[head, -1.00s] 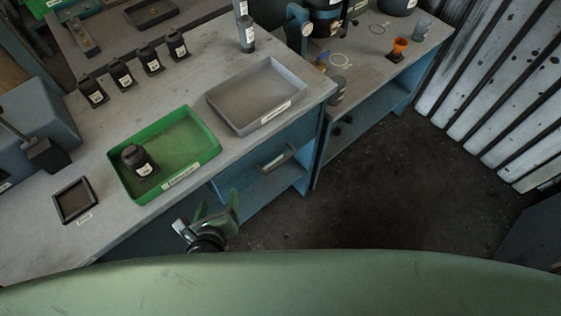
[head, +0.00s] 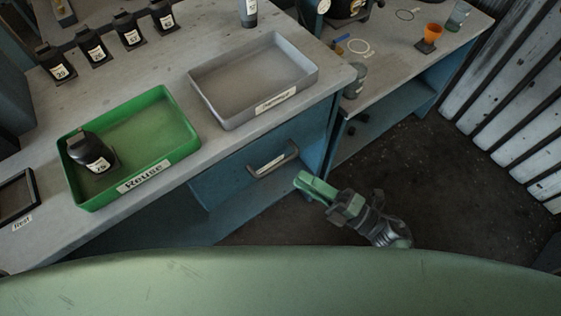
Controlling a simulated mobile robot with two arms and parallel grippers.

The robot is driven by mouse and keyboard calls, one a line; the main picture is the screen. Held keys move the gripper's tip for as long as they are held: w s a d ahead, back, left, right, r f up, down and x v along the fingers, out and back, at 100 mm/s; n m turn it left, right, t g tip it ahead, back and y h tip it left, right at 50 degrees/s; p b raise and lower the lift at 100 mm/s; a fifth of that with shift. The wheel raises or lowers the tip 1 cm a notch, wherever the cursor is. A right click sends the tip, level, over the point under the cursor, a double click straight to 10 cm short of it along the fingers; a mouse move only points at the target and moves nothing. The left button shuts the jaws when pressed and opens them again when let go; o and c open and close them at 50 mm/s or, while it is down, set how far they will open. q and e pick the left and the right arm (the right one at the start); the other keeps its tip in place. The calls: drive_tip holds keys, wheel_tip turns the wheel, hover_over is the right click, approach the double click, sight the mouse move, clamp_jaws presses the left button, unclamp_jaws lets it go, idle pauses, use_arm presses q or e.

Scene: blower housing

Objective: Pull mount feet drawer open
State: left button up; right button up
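A blue drawer (head: 232,176) sits under the front edge of the grey workbench and looks shut. My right gripper (head: 304,182), with green fingers, is in front of the bench, just right of and below the handle in the picture. It appears apart from the handle. Its fingers are seen edge-on and overlap, so the gap between them is hidden. My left gripper is out of view.
On the bench are a green tray (head: 150,174) labelled Reuse holding a black part (head: 90,152), an empty grey tray (head: 254,78) and a small dark tray (head: 17,196). Several black parts stand at the back. An orange cup (head: 432,33) is on the right bench. Floor right of my gripper is clear.

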sight(279, 164)
drive_tip(key=x, duration=0.8)
drive_tip(key=shift+s+p, duration=0.15)
drive_tip(key=shift+p, duration=0.25)
drive_tip(key=shift+c, duration=0.2)
clamp_jaws()
idle(0.8)
